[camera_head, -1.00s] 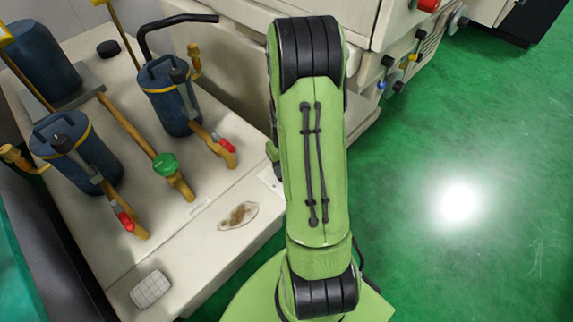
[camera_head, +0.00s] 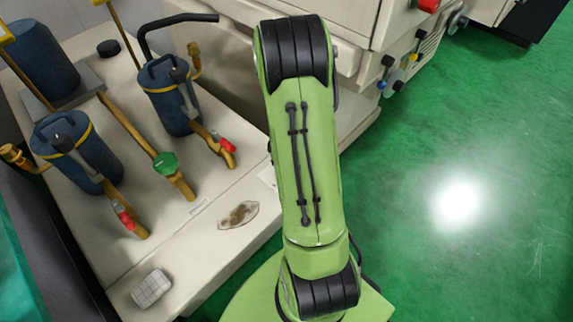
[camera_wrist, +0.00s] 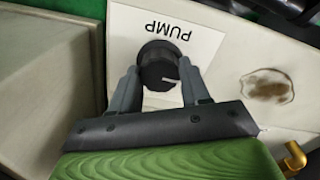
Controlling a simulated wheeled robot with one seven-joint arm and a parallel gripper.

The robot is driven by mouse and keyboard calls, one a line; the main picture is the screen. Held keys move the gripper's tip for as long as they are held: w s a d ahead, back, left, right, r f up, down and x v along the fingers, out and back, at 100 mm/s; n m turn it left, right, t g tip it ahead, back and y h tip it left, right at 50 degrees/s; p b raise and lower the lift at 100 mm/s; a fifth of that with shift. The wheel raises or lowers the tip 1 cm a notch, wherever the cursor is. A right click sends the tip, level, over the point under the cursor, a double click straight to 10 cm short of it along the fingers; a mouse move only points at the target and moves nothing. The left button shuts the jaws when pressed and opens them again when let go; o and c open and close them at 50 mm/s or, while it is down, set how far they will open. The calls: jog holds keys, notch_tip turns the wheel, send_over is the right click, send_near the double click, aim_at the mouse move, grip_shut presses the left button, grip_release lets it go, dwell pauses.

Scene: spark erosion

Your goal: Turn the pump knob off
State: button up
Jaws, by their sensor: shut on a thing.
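The pump knob (camera_wrist: 160,66) is a round black knob with a white pointer line, on a white plate (camera_wrist: 198,42) marked PUMP, seen in the wrist view. The pointer line lies toward the lower right of the knob in that view. My gripper (camera_wrist: 158,82) has its two grey fingers on either side of the knob, shut on it. In the head view my green arm hides the gripper and the knob; only an edge of the white plate (camera_head: 267,176) shows beside the arm.
Blue canisters (camera_head: 172,95) with brass pipes, red-handled valves (camera_head: 222,142) and a green valve handle (camera_head: 165,163) stand on the cream bench to the left. Green floor at right is clear.

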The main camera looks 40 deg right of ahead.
jog(key=shift+n, duration=0.4)
jog(key=o, duration=1.1)
jog(key=shift+c, duration=0.2)
notch_tip(320, 180, up, 16)
jog(key=p, duration=0.5)
jog(key=shift+p, duration=0.35)
jog(key=shift+f, duration=0.1)
